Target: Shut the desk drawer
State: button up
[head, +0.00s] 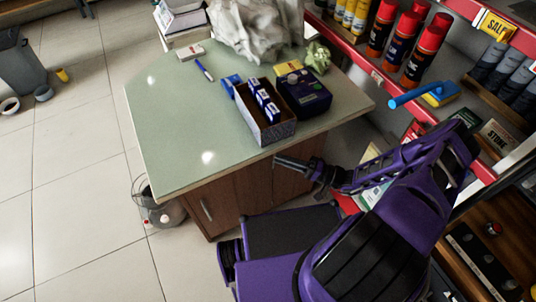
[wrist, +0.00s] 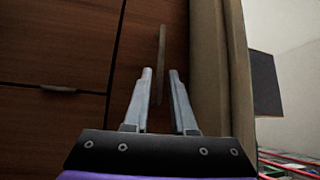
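The desk (head: 180,130) has a pale green top and a brown wooden front. In the wrist view, a brown drawer front (wrist: 176,35) lies beside the pale desktop edge (wrist: 212,70). Its slim handle (wrist: 162,45) shows between and beyond my fingertips. My gripper (wrist: 161,72) is open, its two grey fingers apart with a narrow gap, pointing at the drawer front. I cannot tell whether they touch the handle. In the head view my gripper (head: 277,160) is at the desk's front, just below the top's edge. How far the drawer stands out cannot be told.
A cabinet door handle (head: 206,210) is on the desk front. An open box of small blue packs (head: 265,128) and a dark box (head: 303,95) stand near the desktop's front edge. A red-edged shelf (head: 390,85) with spray cans is at right.

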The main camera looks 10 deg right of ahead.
jog(key=v, duration=1)
jog(key=shift+d, duration=0.3)
jog(key=shift+s+f, duration=0.1)
